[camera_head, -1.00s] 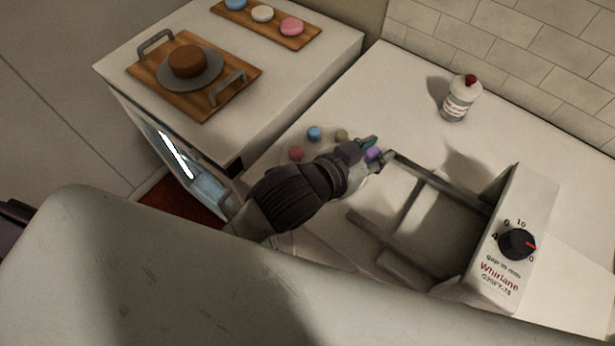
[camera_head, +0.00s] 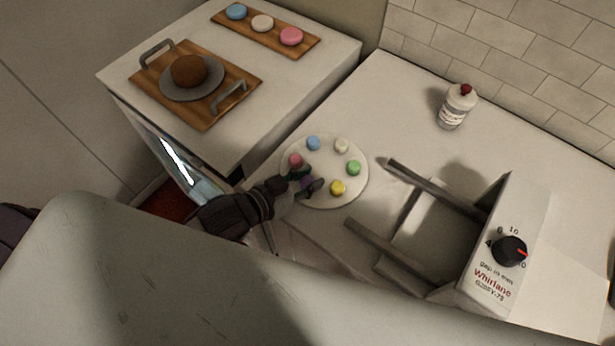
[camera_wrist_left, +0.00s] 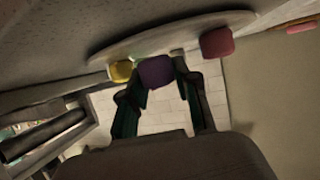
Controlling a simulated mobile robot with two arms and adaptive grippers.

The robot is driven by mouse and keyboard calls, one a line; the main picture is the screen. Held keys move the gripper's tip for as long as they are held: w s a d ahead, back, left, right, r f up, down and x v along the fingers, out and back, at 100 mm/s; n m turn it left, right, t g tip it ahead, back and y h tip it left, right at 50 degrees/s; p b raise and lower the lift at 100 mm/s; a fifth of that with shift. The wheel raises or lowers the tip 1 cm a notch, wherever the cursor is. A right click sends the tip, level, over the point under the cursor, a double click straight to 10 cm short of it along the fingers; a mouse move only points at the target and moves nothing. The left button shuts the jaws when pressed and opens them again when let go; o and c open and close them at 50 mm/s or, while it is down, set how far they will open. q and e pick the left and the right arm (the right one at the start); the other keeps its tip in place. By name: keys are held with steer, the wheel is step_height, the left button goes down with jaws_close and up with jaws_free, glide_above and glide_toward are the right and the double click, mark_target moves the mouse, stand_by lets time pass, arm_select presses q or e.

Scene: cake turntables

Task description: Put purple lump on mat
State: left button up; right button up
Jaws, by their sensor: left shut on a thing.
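The purple lump (camera_head: 306,181) is between the fingertips of my left gripper (camera_head: 304,186), which is shut on it, at the near left part of the round white mat (camera_head: 325,167). In the left wrist view the purple lump (camera_wrist_left: 156,73) shows between the two fingers, close to the mat (camera_wrist_left: 165,38). I cannot tell whether it touches the mat. Around the mat sit a pink-red lump (camera_head: 295,160), a blue lump (camera_head: 313,143), a cream lump (camera_head: 341,145), a green lump (camera_head: 354,167) and a yellow lump (camera_head: 338,187). My right gripper is not in view.
A machine with a dial (camera_head: 510,250) and two grey rails (camera_head: 430,188) stands right of the mat. A bottle with a red top (camera_head: 457,107) stands behind. A higher cabinet at left bears a wooden tray (camera_head: 150,92) and a board (camera_head: 262,36) with cakes.

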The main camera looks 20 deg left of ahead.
arm_select(q)
steer(key=shift+f, duration=0.35)
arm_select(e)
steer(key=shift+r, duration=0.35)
arm_select(q)
steer(key=shift+f, duration=0.1)
steer(key=shift+f, duration=0.1)
steer(key=o, duration=0.9)
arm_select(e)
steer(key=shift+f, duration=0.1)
